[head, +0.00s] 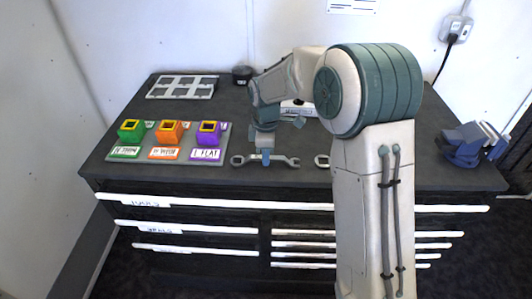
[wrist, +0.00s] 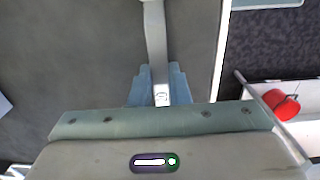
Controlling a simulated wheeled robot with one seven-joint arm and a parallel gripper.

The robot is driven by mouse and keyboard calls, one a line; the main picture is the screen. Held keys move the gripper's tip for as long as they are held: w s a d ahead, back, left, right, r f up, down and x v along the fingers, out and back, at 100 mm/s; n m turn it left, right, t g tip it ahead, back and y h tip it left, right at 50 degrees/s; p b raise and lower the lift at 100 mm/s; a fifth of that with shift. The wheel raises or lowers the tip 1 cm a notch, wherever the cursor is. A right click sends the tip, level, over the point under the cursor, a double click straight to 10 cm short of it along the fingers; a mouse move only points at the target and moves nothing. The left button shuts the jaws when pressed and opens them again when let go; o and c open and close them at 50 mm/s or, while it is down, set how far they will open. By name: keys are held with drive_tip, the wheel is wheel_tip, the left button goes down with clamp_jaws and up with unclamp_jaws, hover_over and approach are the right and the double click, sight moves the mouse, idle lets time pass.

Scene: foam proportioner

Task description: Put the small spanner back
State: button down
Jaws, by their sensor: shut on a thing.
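My gripper (head: 265,157) is low over the front middle of the dark bench top and points down. It is shut on the middle of a grey spanner (head: 285,161), which lies level, left to right, at or just above the bench top; I cannot tell which. In the wrist view the spanner's shank (wrist: 155,45) runs up from between the fingers of my gripper (wrist: 159,88). Another spanner (head: 322,160) shows just to the right, mostly hidden behind my arm, so I cannot compare their sizes.
Green (head: 131,131), orange (head: 169,132) and purple (head: 208,133) blocks stand on a labelled board at left. A grey grid tray (head: 182,87) and a dark round pot (head: 242,75) are at the back. A blue vise (head: 470,145) is at right. Drawers with white handles (head: 188,228) are below.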

drive_tip(key=shift+f, duration=0.2)
drive_tip(key=c, duration=1.4)
unclamp_jaws()
drive_tip(key=shift+o, duration=0.2)
drive_tip(key=shift+r, duration=0.2)
wheel_tip(320, 180, up, 12)
drive_tip(key=s+d+r+m+t, duration=0.2)
drive_tip(key=s+d+m, duration=0.6)
drive_tip(key=s+d, duration=0.3)
drive_tip(key=s+d+f+m, duration=0.2)
drive_tip(key=s+m, duration=0.2)
drive_tip(key=s, duration=0.3)
drive_tip(key=s+d+f+m+t, duration=0.1)
drive_tip(key=s+d+f+m, duration=0.1)
drive_tip(key=s+m, duration=0.3)
drive_tip(key=s, duration=0.2)
drive_tip(key=shift+s+d+f+m, duration=0.25)
drive_tip(key=shift+s+d+m, duration=0.05)
drive_tip(key=shift+s+d, duration=0.1)
